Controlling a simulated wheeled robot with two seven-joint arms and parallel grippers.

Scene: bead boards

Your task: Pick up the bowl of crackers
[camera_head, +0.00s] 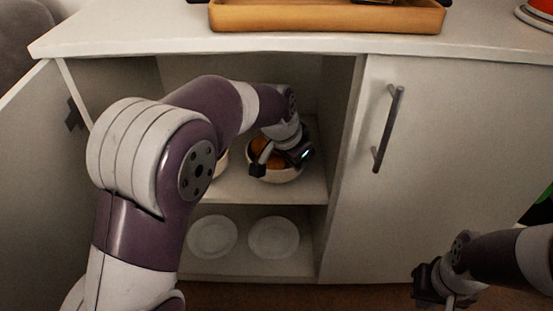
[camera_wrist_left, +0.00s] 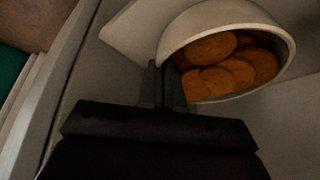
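The bowl of crackers, a white bowl (camera_head: 276,178) with round orange-brown crackers, is on the upper shelf of the open cabinet. In the left wrist view the bowl (camera_wrist_left: 178,38) fills the upper right, its crackers showing. My left gripper (camera_head: 260,166) reaches into the cabinet over the bowl. In the left wrist view its fingers (camera_wrist_left: 163,80) are close together at the bowl's near rim, which appears to be pinched between them. Whether the bowl is clear of the shelf cannot be told. My right gripper (camera_head: 444,292) hangs low at the right, away from the cabinet; its fingers are unclear.
Another light dish (camera_head: 221,160) is partly hidden behind my left arm on the same shelf. Two white plates (camera_head: 212,237) (camera_head: 274,237) stand on the lower shelf. The left door (camera_head: 40,150) is open; the right door (camera_head: 430,150) is closed. A wooden tray (camera_head: 325,18) is on top.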

